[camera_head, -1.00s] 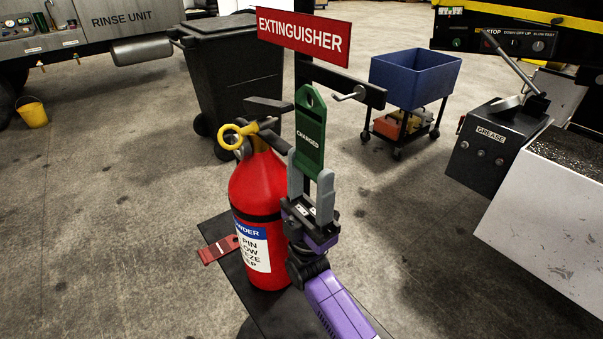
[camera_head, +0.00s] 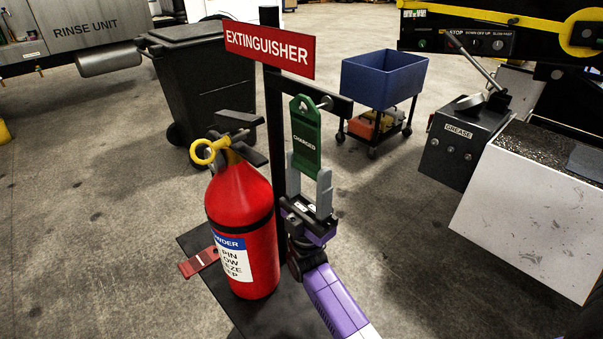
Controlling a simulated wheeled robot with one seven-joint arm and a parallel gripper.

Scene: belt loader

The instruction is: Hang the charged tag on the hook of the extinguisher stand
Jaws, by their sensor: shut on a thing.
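The green tag (camera_head: 306,143) marked CHARGED stands upright in my gripper (camera_head: 308,185), whose grey fingers are shut on its lower part. The tag has a hole near its top. The extinguisher stand (camera_head: 274,100) is a black post with a red EXTINGUISHER sign and a side arm. Its metal hook (camera_head: 326,103) shows at the tag's upper right edge, partly hidden by the tag. The hole and the hook are at about the same height in the picture; I cannot tell whether the hook passes through the hole.
A red extinguisher (camera_head: 240,225) stands on the black base plate (camera_head: 275,318), just left of my gripper. A red tag (camera_head: 198,262) lies on the plate's left edge. A black bin (camera_head: 203,85), a blue-topped cart (camera_head: 385,78) and a grease box (camera_head: 452,150) stand around.

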